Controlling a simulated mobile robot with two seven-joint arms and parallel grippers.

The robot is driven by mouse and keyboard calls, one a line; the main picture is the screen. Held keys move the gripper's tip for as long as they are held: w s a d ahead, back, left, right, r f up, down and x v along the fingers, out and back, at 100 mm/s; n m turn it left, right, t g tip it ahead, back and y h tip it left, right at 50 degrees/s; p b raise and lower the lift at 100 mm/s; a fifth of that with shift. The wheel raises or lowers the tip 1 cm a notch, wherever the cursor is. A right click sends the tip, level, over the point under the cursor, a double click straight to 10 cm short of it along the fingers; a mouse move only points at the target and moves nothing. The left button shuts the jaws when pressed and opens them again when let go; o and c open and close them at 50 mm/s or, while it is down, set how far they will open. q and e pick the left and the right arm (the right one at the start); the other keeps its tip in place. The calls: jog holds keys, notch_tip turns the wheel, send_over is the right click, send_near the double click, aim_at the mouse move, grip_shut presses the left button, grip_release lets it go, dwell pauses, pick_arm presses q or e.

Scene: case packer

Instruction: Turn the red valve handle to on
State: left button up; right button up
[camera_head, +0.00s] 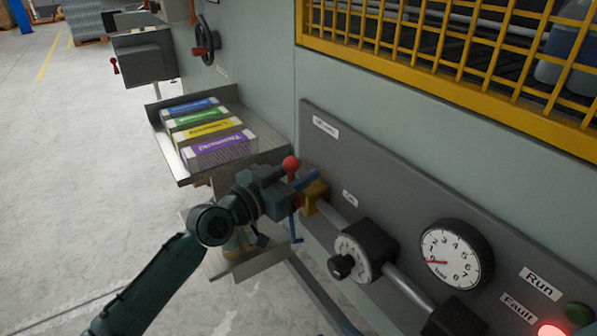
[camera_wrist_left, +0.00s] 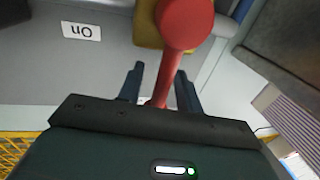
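The red valve handle (camera_head: 291,165) shows its round ball end above my left gripper in the head view. In the left wrist view the red handle (camera_wrist_left: 182,25) comes down from its ball, and its narrow stem lies between the two fingers. My left gripper (camera_head: 302,203) is open around the stem, with a gap beside it; it also shows in the left wrist view (camera_wrist_left: 160,72). The yellow valve body (camera_head: 316,196) sits on a grey pipe just right of the gripper and is partly hidden. An "On" label (camera_head: 350,197) is on the panel beside it. My right gripper is not in view.
A black-rimmed gauge (camera_head: 455,254) has its needle near 0. A dial knob (camera_head: 358,253) sits on the pipe. The red Fault light (camera_head: 552,329) glows; the green Run light (camera_head: 578,313) looks dark. A metal tray (camera_head: 182,173) with colored boxes stands behind the gripper.

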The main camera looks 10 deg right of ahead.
pick_arm(q)
jog(key=shift+d, duration=0.1)
jog(key=shift+c, duration=0.3)
grip_shut()
